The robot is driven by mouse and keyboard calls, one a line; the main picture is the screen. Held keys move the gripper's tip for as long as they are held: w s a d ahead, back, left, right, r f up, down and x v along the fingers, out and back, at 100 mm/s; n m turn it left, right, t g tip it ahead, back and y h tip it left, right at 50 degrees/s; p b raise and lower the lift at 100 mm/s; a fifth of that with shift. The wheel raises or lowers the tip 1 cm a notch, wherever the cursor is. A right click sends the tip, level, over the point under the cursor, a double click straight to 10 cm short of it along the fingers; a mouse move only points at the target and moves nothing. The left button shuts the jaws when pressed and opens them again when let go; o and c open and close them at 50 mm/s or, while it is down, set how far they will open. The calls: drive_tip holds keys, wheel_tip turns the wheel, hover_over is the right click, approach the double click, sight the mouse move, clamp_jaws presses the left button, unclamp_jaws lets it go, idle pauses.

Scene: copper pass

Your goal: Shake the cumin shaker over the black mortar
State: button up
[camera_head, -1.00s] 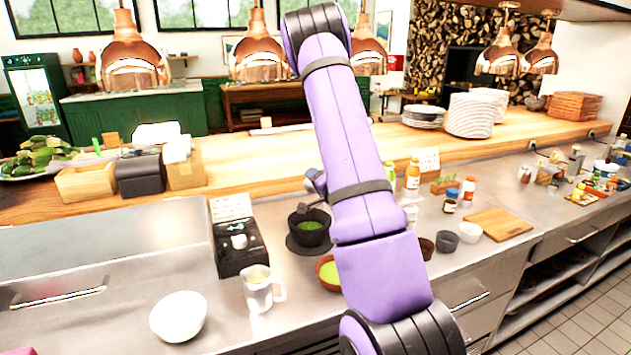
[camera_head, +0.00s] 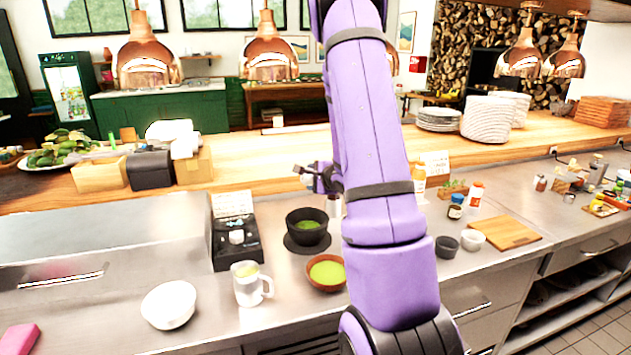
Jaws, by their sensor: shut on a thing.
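The black mortar (camera_head: 307,239) stands on a dark round mat on the steel counter, with green contents inside. My gripper (camera_head: 305,172) is above and slightly behind the mortar, left of my purple arm, and small in the view. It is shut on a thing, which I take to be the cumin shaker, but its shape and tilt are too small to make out. A small pale container (camera_head: 334,207) shows below the gripper, partly behind my arm. I cannot tell whether it is held or standing.
A brown bowl of green liquid (camera_head: 326,273), a pitcher (camera_head: 250,286) and a white bowl (camera_head: 168,305) stand in front. A black scale (camera_head: 236,243) is left of the mortar. Small bowls (camera_head: 446,246) and a cutting board (camera_head: 506,233) lie right. My arm hides part of the counter.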

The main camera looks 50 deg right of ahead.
drive_tip(key=r+m+y, duration=0.1)
drive_tip(key=a+m+y, duration=0.1)
drive_tip(key=shift+r+m+g, duration=0.3)
drive_tip(key=shift+r+m, duration=0.1)
drive_tip(key=shift+r, duration=0.15)
drive_tip(key=d+m+y, duration=0.1)
drive_tip(key=r+m+y, duration=0.1)
drive_tip(key=m+y, duration=0.1)
drive_tip(key=shift+d+r, duration=0.3)
drive_tip(key=shift+d, duration=0.1)
drive_tip(key=shift+d+r+m+y, duration=0.4)
drive_tip(key=shift+m+y, duration=0.15)
drive_tip(key=shift+m, duration=0.2)
drive_tip(key=shift+d+r+m+y, duration=0.4)
drive_tip(key=shift+m+y, duration=0.15)
drive_tip(key=shift+m, duration=0.2)
